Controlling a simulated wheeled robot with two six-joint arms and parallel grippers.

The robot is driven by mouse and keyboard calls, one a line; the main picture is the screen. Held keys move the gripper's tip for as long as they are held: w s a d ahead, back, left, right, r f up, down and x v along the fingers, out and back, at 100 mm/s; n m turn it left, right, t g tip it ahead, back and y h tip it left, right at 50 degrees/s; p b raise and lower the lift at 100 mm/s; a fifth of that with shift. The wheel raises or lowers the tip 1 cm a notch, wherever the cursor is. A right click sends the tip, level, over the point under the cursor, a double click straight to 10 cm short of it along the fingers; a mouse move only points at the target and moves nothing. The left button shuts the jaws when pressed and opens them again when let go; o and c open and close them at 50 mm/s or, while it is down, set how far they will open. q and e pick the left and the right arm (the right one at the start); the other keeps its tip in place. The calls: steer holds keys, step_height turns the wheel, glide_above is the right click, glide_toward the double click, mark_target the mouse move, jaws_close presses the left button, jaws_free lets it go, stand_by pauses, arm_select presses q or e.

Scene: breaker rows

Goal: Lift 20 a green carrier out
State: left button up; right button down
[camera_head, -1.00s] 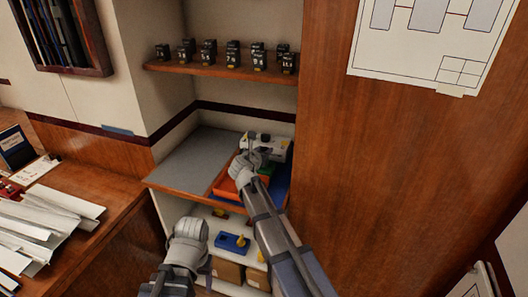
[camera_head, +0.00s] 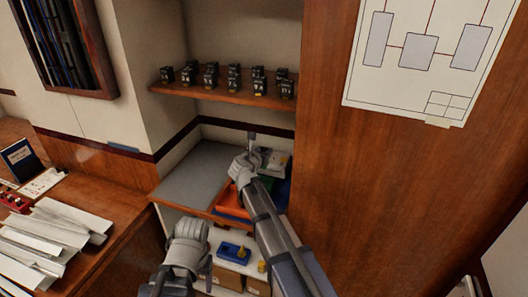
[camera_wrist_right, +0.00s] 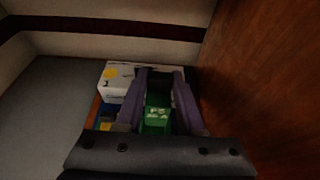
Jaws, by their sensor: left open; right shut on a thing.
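A green block with white lettering (camera_wrist_right: 156,116), apparently the green carrier, sits between the two fingers of my right gripper (camera_wrist_right: 161,76) in the right wrist view. The lettering is too blurred to read surely. In the head view my right gripper (camera_head: 247,160) is over the trays on the lower shelf, and its hand hides most of what it holds. Some green (camera_head: 266,182) shows beside the hand there. My left gripper (camera_head: 192,229) is open and empty in front of and below that shelf.
An orange tray (camera_head: 230,206), a blue tray (camera_head: 283,190) and a white box (camera_head: 275,160) crowd the shelf; its grey left part (camera_head: 195,178) is bare. Black breakers stand on the upper shelf (camera_head: 222,88). A wooden wall (camera_head: 390,190) is close on the right.

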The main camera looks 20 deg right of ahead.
mark_target(264, 149)
steer(key=shift+r+p, duration=1.85)
steer(key=shift+r, duration=0.2)
